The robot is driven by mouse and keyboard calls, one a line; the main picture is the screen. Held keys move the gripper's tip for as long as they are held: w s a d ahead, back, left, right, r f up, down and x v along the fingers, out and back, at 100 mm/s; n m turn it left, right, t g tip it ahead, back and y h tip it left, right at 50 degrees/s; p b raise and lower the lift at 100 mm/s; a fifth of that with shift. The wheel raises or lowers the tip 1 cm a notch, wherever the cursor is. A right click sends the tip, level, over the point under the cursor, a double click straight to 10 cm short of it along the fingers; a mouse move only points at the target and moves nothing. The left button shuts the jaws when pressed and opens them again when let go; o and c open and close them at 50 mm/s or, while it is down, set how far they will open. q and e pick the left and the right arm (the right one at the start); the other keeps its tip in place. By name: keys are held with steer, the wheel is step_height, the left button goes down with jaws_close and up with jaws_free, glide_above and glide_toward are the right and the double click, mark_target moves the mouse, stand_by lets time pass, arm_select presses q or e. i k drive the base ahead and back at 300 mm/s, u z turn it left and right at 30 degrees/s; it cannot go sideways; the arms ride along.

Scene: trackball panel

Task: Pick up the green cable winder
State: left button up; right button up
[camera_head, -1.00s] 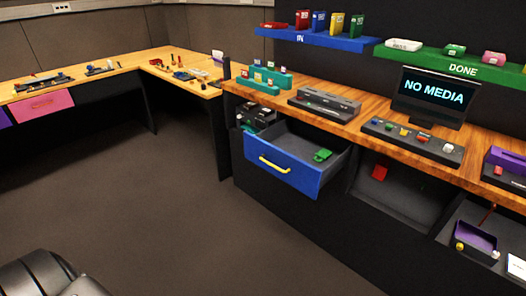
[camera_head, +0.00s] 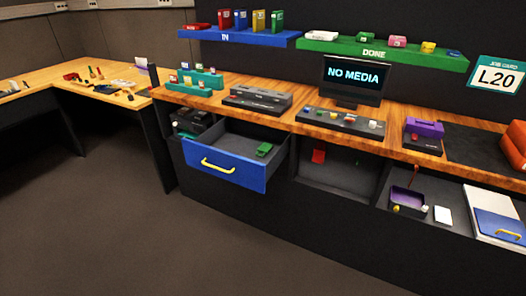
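A small green object (camera_head: 264,149), which looks like the green cable winder, lies inside the open blue-fronted drawer (camera_head: 223,167) under the wooden counter. It rests toward the drawer's right back part. The drawer is pulled out and has a yellow handle (camera_head: 217,166). Neither of my grippers shows in the view now.
The wooden counter (camera_head: 292,117) carries a monitor (camera_head: 354,78), a button panel (camera_head: 341,123) and a purple device (camera_head: 424,128). An open cubby with a red item (camera_head: 318,156) is right of the drawer. The floor (camera_head: 150,240) in front is clear.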

mark_target(265, 148)
steer(key=u, duration=1.5)
steer(key=i, duration=3.95)
steer(key=z, duration=3.75)
